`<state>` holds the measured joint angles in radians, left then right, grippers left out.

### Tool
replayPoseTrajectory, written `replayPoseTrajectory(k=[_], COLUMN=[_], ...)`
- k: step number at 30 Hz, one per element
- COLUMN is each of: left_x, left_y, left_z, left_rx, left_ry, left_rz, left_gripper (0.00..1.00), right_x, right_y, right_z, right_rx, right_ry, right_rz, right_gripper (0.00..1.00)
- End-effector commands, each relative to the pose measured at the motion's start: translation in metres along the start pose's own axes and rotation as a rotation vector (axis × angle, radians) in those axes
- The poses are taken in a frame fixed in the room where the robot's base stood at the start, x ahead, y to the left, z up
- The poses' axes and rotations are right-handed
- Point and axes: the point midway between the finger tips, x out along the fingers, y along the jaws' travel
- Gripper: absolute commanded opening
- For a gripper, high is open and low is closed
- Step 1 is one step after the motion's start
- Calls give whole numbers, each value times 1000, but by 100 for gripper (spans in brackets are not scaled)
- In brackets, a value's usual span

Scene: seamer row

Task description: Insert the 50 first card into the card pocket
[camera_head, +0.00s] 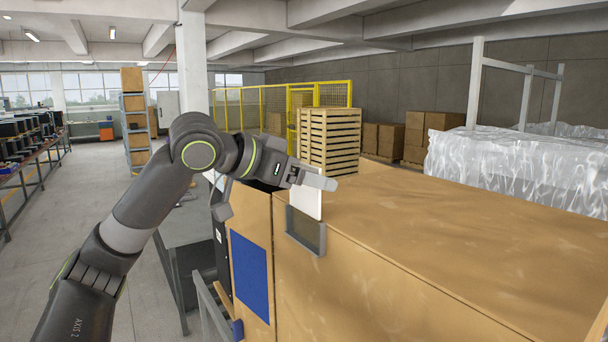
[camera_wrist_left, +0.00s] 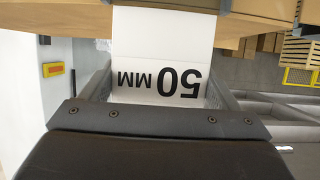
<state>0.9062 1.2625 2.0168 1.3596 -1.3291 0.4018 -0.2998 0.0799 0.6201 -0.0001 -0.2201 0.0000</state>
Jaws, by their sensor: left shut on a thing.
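A white card (camera_head: 307,203) is held in my left gripper (camera_head: 314,179), above the front top edge of a large brown block. The left wrist view shows the card (camera_wrist_left: 160,60) with "50 MM" upside down, between the two fingers. My left gripper is shut on the card. The grey card pocket (camera_head: 306,232) is fixed at that edge of the block. The card stands roughly upright, with its lower end at the pocket's mouth. How far its lower end reaches into the pocket is unclear. My right gripper is not in view.
The large brown block (camera_head: 420,230) fills the right foreground. A blue panel (camera_head: 249,275) is on its front left side. A grey table (camera_head: 185,235) stands left of it. A wooden crate stack (camera_head: 328,142) and a plastic-wrapped load (camera_head: 520,165) stand behind. The floor at left is open.

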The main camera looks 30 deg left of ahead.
Motion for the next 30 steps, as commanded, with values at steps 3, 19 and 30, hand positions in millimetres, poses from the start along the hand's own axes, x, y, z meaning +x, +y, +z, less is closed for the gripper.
replayPoseTrajectory(k=[3,19,30], left_x=[2,6,10], left_y=[0,0,0], left_z=[4,16,24], left_rx=[0,1,0], left_ry=[0,1,0], left_rz=[0,0,0], left_gripper=[62,62,62], right_x=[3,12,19], right_y=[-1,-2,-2], right_z=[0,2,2], right_rx=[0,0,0], right_ry=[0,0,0], right_rz=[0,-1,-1], right_gripper=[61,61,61])
